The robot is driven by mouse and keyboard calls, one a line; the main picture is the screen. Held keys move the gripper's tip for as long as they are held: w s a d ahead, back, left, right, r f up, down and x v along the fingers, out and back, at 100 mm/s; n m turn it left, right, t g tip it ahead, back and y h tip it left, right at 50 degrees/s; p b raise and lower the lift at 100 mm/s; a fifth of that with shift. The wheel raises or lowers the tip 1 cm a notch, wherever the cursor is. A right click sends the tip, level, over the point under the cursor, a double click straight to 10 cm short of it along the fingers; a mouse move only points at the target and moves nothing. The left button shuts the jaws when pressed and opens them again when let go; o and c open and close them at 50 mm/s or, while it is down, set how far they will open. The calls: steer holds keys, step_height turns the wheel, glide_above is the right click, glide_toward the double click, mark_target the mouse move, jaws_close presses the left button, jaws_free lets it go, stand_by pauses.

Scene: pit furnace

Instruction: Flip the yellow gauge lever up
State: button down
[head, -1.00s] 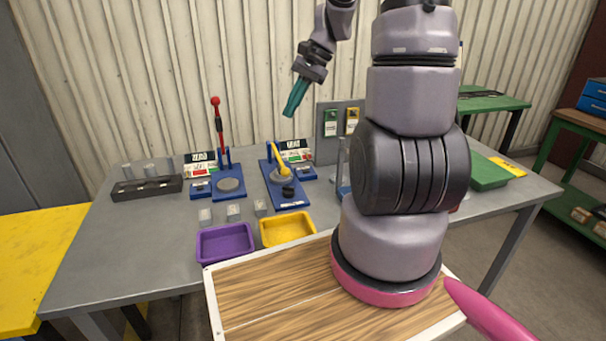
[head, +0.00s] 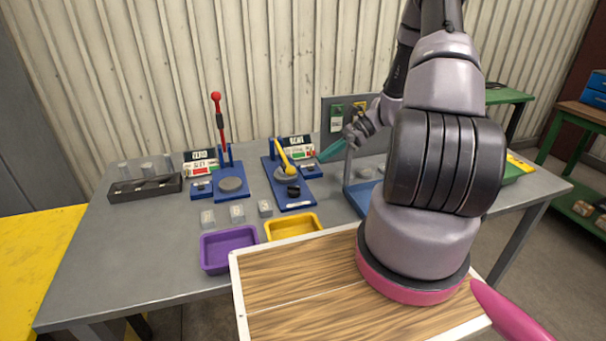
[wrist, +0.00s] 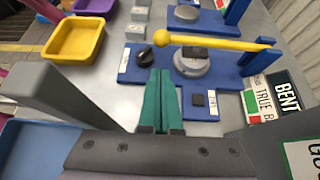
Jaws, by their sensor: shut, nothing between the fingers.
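The yellow gauge lever (head: 286,158) lies lowered over its blue gauge base (head: 296,205), its ball end toward the front. In the wrist view the yellow lever (wrist: 215,42) runs across the grey round disc (wrist: 192,64) of the base, with its ball at the left and its hinge at the right. My gripper (head: 320,158) has teal fingers and is to the right of the lever. In the wrist view the fingers of my gripper (wrist: 158,75) are together and empty, pointing toward the lever just short of it, near the ball end. I cannot tell whether they touch the base.
A red lever (head: 219,120) stands upright on another blue gauge (head: 232,184) to the left. Purple (head: 228,262) and yellow (head: 292,235) trays are in front, with small grey blocks (head: 237,214) behind them. A grey post (wrist: 62,95) stands close beside my gripper.

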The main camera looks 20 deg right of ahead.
steer(key=shift+f, duration=0.15)
steer(key=x, duration=1)
stand_by(0.5)
